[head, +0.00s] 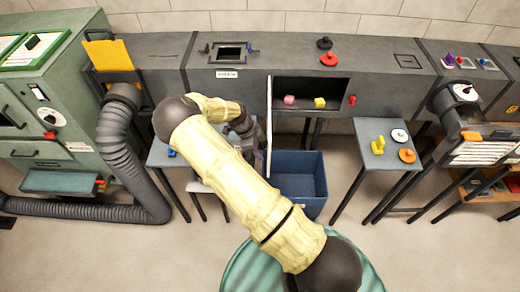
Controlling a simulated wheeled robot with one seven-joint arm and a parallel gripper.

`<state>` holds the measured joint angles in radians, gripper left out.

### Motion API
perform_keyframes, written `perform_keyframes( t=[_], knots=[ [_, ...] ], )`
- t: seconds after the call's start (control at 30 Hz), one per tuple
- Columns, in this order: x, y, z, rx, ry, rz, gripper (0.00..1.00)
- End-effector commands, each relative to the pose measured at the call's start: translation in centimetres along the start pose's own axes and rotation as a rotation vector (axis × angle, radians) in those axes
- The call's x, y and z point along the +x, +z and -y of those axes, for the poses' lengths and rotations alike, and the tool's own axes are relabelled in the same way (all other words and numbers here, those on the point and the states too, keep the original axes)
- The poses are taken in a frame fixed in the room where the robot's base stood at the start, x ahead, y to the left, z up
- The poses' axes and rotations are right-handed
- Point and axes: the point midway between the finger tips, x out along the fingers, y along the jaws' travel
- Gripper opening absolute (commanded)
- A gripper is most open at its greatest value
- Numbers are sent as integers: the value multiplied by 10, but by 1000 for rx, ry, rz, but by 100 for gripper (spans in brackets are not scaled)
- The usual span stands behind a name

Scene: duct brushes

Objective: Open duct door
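The duct (385,75) runs along the wall. Its door (269,125) is swung out and seen nearly edge-on at the left side of a dark rectangular opening. A small red knob (352,100) sits at the opening's right edge. My gripper (248,128) is just left of the door, close to its outer face. My arm partly covers it, so I cannot tell whether it touches the door or whether its fingers are open.
A blue bin (300,185) stands on the floor below the opening. A small table (385,150) at the right holds yellow, white and orange parts. Another small table (165,155) is at the left. A grey hose (120,160) bends down beside the green cabinet (70,90).

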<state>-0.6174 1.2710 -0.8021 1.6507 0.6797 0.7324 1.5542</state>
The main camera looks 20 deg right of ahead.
Motion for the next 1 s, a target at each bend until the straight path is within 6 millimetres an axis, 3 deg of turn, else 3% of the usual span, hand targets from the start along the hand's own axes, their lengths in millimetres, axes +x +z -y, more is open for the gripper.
perform_keyframes(
  t=[0.3,0.47,1.0],
  knots=[
    [-1,0,0,1,-1,0,32],
    [-14,2,0,-3,-5,1,32],
    [-116,0,2,3,-3,4,32]
  ],
)
